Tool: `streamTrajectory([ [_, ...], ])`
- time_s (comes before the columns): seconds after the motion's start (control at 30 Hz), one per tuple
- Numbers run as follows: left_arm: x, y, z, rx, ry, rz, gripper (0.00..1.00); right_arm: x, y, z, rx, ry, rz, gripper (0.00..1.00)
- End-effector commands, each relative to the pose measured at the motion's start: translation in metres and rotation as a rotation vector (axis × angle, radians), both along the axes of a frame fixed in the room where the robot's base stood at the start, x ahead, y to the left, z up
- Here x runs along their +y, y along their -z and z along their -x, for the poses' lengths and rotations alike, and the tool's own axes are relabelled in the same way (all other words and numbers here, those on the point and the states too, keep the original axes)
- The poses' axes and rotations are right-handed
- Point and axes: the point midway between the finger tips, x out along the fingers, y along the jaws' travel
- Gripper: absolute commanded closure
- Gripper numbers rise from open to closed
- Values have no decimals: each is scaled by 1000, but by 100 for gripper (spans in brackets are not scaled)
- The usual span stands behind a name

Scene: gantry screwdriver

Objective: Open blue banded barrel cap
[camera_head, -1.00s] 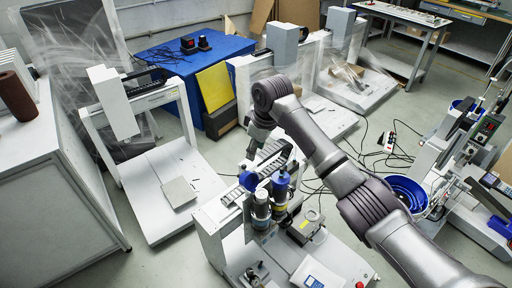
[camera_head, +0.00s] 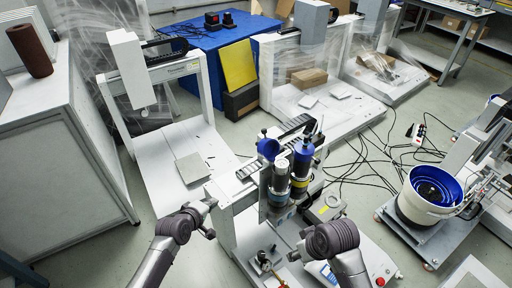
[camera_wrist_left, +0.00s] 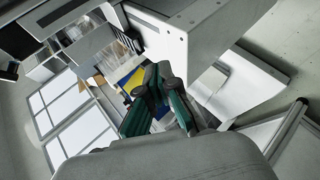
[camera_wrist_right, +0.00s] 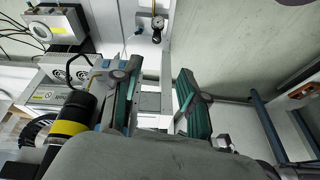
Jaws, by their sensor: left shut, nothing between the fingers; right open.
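Two upright barrels stand side by side on the near gantry. The front one (camera_head: 280,178) has a dark top and the rear one (camera_head: 302,160) a blue top. A black barrel with a yellow band (camera_wrist_right: 75,125) shows at the left of the right wrist view. My left gripper (camera_head: 208,218) is left of the gantry, apart from the barrels; its fingers (camera_wrist_left: 152,88) are shut and empty. My right gripper (camera_wrist_right: 157,70) is open and empty; in the head view my right arm hides it.
A blue cup-like part (camera_head: 268,147) sits beside the barrels on the near gantry (camera_head: 228,200). A white bowl with blue inside (camera_head: 430,190) stands at right. Another gantry machine (camera_head: 165,150) is at left. Cables (camera_head: 370,170) lie on the floor.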

Motion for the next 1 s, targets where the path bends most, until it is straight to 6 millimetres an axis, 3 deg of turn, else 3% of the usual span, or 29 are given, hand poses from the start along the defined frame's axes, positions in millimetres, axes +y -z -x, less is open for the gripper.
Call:
streamTrajectory([
  [0.03,-10,-30,-25,-58,-22,110,100,-16,33,32,12,59,8,57],
  [0.1,-24,-82,-45,-104,-39,271,100,-38,49,65,14,138,28,57],
  [0.2,-42,-144,-57,-144,-33,459,100,-65,61,105,13,229,63,57],
  [0.3,-55,-188,-57,-159,-14,588,100,-84,64,131,9,289,93,57],
  [0.4,-62,-212,-55,-161,2,657,100,-95,63,144,6,319,112,57],
  [0.57,-69,-219,-62,-159,6,684,100,-99,53,150,-3,331,117,57],
  [0.8,-92,-213,-99,-161,6,681,100,-100,24,160,-18,333,113,57],
  [1.0,-111,-207,-129,-159,5,680,100,-100,38,160,-14,332,113,57],
])
